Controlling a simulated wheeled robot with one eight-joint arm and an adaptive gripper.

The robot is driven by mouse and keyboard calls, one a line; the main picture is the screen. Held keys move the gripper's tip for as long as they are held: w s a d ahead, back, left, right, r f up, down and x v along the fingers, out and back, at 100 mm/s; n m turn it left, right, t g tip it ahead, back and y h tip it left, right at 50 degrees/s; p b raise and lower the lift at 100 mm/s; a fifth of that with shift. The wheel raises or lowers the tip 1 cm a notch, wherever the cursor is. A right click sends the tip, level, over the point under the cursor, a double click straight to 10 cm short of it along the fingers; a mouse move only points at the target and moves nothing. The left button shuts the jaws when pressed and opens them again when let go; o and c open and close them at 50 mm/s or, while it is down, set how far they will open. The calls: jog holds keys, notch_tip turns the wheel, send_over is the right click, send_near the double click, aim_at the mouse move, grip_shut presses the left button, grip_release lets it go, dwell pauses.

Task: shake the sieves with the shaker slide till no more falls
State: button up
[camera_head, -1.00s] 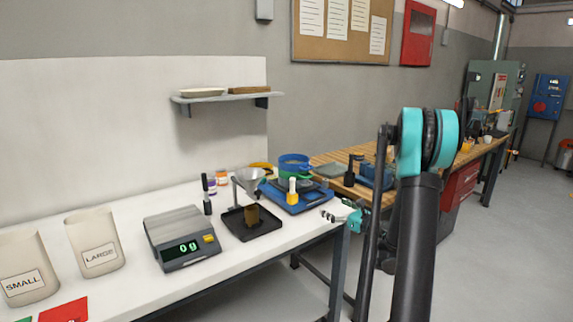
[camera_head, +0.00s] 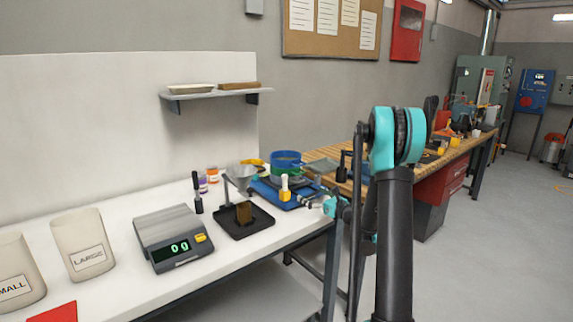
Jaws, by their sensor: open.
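The stacked sieves stand on the white bench, a blue ring (camera_head: 286,161) on top and a dark green one (camera_head: 288,178) under it. They sit on the blue shaker base (camera_head: 268,190). A yellow knob with a white top (camera_head: 285,191) stands at the front of the base; I take it for the slide's handle. My gripper (camera_head: 311,204) is open, at the bench's right end, just right of the knob and close to the base. I cannot tell whether it touches anything. The sieves' contents are hidden.
LARGE (camera_head: 80,243) and SMALL (camera_head: 15,270) cups are further left. A wooden workbench (camera_head: 335,155) lies behind.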

jog(key=shift+c, duration=0.4)
jog(key=c, duration=0.7)
jog(key=shift+o, duration=0.2)
jog(key=shift+v, duration=2.3)
jog(key=shift+w, duration=0.1)
jog(key=shift+x, duration=2.25)
